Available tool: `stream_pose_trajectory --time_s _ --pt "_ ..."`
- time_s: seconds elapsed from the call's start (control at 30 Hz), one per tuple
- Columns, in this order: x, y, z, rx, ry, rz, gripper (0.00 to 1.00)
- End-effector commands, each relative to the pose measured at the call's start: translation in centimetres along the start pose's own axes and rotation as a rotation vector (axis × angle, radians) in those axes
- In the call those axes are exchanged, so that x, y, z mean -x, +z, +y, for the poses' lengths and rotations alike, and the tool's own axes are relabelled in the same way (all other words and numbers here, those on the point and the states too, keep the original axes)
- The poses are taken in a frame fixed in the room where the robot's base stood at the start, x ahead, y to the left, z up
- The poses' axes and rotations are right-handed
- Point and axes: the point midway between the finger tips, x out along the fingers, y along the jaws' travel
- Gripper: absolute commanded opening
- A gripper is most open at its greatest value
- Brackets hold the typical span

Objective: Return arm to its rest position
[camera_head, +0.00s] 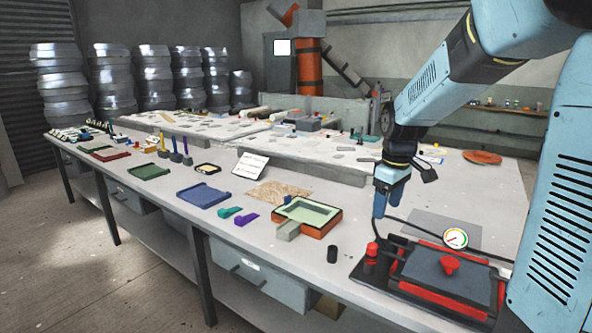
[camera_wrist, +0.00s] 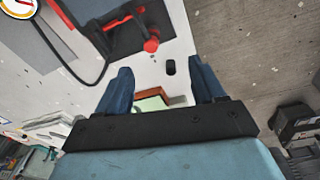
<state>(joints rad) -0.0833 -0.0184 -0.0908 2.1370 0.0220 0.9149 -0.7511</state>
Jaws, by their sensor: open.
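My gripper (camera_head: 380,205) hangs from my blue and black arm above the right part of the workbench, fingers pointing down. It is just left of and above the black and red press-like device (camera_head: 447,270) with its round dial gauge (camera_head: 456,238). In the wrist view my gripper (camera_wrist: 160,85) shows two dark blue fingers spread apart, with nothing held between them. The red knob (camera_wrist: 151,45) of the device lies beyond the fingers there.
The long workbench (camera_head: 225,220) holds an orange-brown box with a green inside (camera_head: 310,212), a grey block (camera_head: 288,230), a blue tray (camera_head: 203,195) and a small black cylinder (camera_head: 332,254). A black hose (camera_head: 420,228) runs near my gripper. Stacked silvery drums (camera_head: 110,78) stand behind.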

Motion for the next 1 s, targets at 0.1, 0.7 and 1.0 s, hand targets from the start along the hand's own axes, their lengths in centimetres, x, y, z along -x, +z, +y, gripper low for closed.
stream_pose_trajectory --time_s 0.1,0.7,1.0 --pt "2.4 1.8 -1.6 -0.082 0.027 0.041 0.68" --pt "9.2 11.2 -10.1 -0.498 0.125 0.243 0.68" --pt "9.9 15.0 -13.6 -0.671 0.153 0.335 0.68"
